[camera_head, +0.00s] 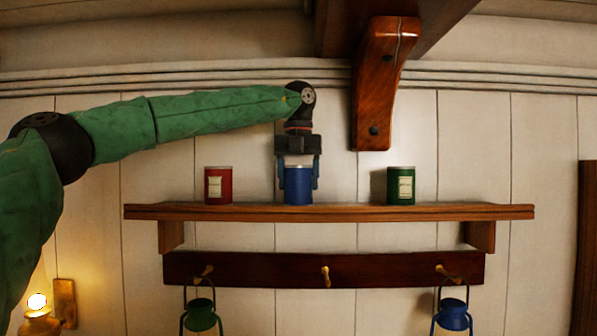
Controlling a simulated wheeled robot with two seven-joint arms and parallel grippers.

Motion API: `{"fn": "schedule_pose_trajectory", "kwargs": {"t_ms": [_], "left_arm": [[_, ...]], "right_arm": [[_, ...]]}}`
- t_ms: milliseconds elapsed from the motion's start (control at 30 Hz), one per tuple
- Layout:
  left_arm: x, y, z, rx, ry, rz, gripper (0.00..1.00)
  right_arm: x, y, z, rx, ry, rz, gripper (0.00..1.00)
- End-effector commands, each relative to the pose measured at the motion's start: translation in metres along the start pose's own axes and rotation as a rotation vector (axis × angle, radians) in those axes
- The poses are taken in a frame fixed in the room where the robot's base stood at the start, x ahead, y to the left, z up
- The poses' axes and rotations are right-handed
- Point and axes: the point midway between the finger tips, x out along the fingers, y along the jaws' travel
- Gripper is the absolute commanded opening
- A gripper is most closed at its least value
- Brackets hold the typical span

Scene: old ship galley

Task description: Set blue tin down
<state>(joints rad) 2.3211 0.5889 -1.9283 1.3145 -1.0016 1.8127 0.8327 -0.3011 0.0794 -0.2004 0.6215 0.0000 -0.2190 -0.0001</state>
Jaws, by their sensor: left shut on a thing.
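The blue tin (298,187) is upright at the middle of the wooden shelf (450,211). Its base looks level with the shelf top; I cannot tell whether it touches. My left gripper (298,178) points down from above and is shut on the blue tin, with a finger on each side. A red tin (218,187) with a pale label stands on the shelf to the left. A green tin (401,187) with a pale label stands to the right. My right gripper is not in view.
A wooden bracket (382,85) hangs above and right of my gripper. Below the shelf is a peg rail (370,269) with a green lantern (201,316) and a blue lantern (453,315). A lit lamp (38,302) is at lower left. Shelf space beside the blue tin is clear.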

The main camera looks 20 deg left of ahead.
Motion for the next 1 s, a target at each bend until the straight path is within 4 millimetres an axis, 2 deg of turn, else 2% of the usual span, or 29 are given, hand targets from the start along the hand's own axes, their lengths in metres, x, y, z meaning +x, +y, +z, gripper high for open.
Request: {"fn": "schedule_pose_trajectory", "kwargs": {"t_ms": [400,433,500,533,900,1000], "left_arm": [[0.005,0.0,0.0,0.001,-0.001,-0.001,0.28],[0.003,0.0,0.0,0.001,0.0,-0.001,0.69],[0.003,0.0,0.0,0.0,0.0,-0.001,0.83],[0.003,0.0,0.0,0.0,0.0,-0.001,0.85],[-0.003,0.0,0.0,0.0,-0.001,0.0,0.85],[-0.009,-0.001,0.001,-0.001,-0.002,-0.001,0.85]], "right_arm": [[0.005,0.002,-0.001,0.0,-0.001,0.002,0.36],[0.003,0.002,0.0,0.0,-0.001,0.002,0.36],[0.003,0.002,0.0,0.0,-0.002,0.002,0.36],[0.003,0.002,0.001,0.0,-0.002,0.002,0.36],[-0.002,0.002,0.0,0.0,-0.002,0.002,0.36],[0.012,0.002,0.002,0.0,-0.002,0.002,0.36]]}}
